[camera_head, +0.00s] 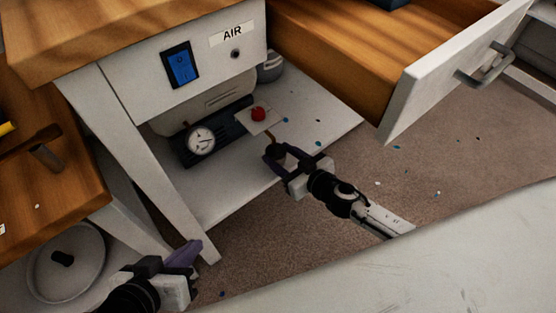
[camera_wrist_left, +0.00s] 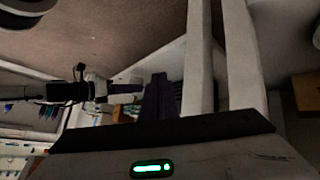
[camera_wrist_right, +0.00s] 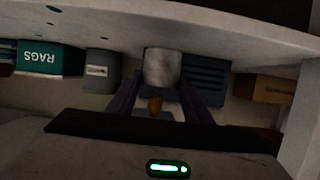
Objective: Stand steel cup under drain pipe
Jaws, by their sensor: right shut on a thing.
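The steel cup (camera_wrist_right: 162,68) is a grey metal cylinder between the fingers of my right gripper (camera_wrist_right: 157,100) in the right wrist view. My right gripper (camera_head: 278,157) is shut on it, low by the shelf edge in the head view, where the fingers mostly hide the cup. The drain pipe (camera_head: 271,136) is a short copper-brown tube under the plate with the red knob (camera_head: 258,114). Its tip (camera_wrist_right: 155,104) shows close to the cup; I cannot tell whether it is centred over it. My left gripper (camera_head: 187,255) is empty, its purple fingers (camera_wrist_left: 161,96) together.
A compressor with a gauge (camera_head: 201,140) stands on the low white shelf (camera_head: 325,105). An open drawer (camera_head: 440,85) juts out above right. A table leg (camera_head: 140,165) stands between my grippers. A round lid (camera_head: 64,262) lies at lower left. A RAGS box (camera_wrist_right: 45,59) is behind.

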